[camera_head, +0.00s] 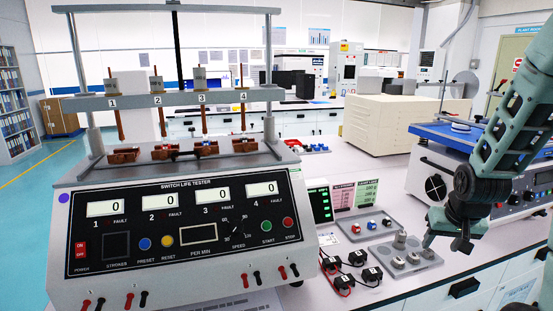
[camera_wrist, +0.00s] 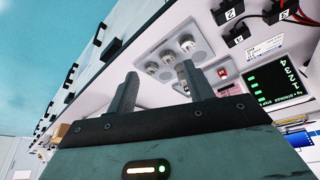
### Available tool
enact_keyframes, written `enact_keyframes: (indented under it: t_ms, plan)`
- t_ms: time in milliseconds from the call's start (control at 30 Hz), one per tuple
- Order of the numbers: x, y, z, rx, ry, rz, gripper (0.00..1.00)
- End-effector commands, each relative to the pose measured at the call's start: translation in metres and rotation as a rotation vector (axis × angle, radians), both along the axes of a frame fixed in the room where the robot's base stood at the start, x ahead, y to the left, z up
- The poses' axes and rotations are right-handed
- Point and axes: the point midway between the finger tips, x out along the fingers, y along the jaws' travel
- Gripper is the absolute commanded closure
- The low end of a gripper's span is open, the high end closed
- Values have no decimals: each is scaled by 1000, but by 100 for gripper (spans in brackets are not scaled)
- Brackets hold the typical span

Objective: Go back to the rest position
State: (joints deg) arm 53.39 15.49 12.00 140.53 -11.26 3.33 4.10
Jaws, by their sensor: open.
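My gripper (camera_head: 447,244) hangs at the right in the head view, beside and above the front right part of the bench. In the wrist view its two fingers (camera_wrist: 158,76) stand apart with nothing between them. My green arm comes down to it from the upper right. The grey tray with round metal parts (camera_head: 406,260) lies to the left of the gripper, and shows beyond the fingers in the wrist view (camera_wrist: 165,66). The switch life tester (camera_head: 180,228) stands at the left, its four displays reading 0.
A blue-topped instrument (camera_head: 430,160) stands at the right behind my arm. Open floor (camera_wrist: 60,40) shows beyond the bench edge.

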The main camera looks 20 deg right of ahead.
Motion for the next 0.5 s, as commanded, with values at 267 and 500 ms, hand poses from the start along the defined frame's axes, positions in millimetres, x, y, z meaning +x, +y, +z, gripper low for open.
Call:
enact_keyframes:
  t_ms: [267, 500]
  plan:
    - [27, 61, 9, 19, 31, 153, 48]
    - [45, 159, 23, 42, 85, 387, 48]
